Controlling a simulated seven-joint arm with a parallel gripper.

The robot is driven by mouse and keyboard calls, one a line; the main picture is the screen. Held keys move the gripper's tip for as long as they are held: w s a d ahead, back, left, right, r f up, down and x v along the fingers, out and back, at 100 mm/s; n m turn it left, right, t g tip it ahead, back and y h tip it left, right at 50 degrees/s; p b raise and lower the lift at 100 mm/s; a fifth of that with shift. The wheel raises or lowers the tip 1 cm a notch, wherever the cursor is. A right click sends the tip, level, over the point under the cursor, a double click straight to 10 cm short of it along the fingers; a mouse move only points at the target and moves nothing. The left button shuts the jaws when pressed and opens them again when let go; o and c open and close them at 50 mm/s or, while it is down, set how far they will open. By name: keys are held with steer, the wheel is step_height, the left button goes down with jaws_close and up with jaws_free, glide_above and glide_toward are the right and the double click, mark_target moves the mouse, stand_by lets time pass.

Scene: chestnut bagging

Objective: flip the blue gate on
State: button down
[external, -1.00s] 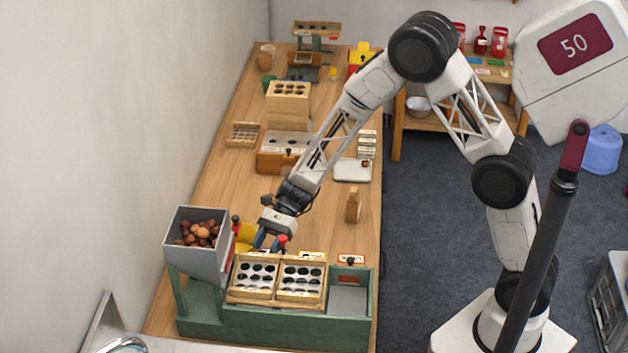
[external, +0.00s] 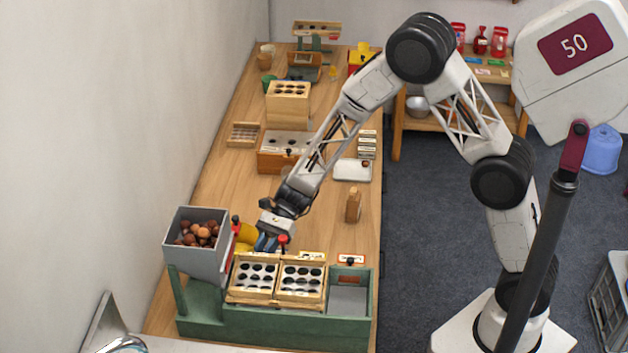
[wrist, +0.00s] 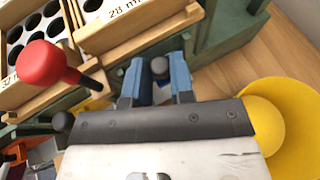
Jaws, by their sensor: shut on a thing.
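My gripper (external: 267,245) is low over the back edge of the green stand, just left of a red knob (external: 283,240). In the wrist view its two blue fingers (wrist: 157,82) are shut on a small dark round knob (wrist: 160,67). The part under this knob is mostly hidden by the fingers and wrist. I cannot tell from the picture whether the knob belongs to the blue gate.
Wooden sizing trays (external: 254,278) with round holes sit on the green stand (external: 270,328). A grey hopper (external: 192,255) of chestnuts stands left of the gripper. A yellow bowl (wrist: 290,110) is close on the right in the wrist view. Bare tabletop (external: 225,185) lies behind.

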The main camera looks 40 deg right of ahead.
steer(key=shift+r, duration=1.85)
steer(key=c, duration=1)
jaws_free()
steer(key=shift+d, duration=0.15)
steer(key=shift+v, duration=3.8)
steer(key=shift+r, duration=0.1)
